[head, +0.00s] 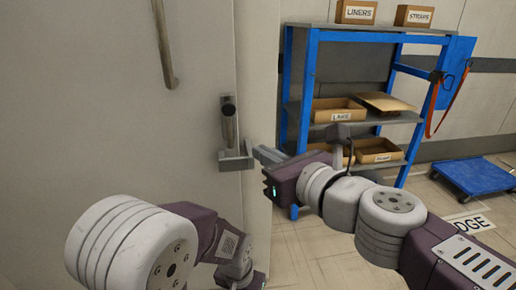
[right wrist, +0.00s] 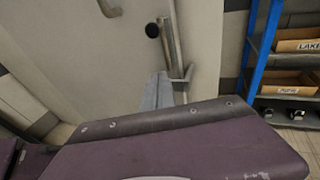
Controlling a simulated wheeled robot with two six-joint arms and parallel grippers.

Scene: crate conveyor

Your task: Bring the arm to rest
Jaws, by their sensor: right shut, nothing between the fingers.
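My right gripper (head: 240,157) reaches in from the right in the head view. Its fingers are shut and empty, close to the lower end of a grey lever handle (head: 229,122) on a pale door (head: 110,110). In the right wrist view the gripper (right wrist: 176,84) is near the lower end of the same handle (right wrist: 169,42); I cannot tell whether they touch. My right arm is bent and held out in front of the door. My left arm shows at the bottom left; its fingers are out of sight.
A vertical pull bar (head: 164,45) is higher on the door. A blue shelf rack (head: 300,90) with cardboard boxes stands at the back right. A blue platform (head: 474,176) is on the floor at the far right. Floor right of the door edge is open.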

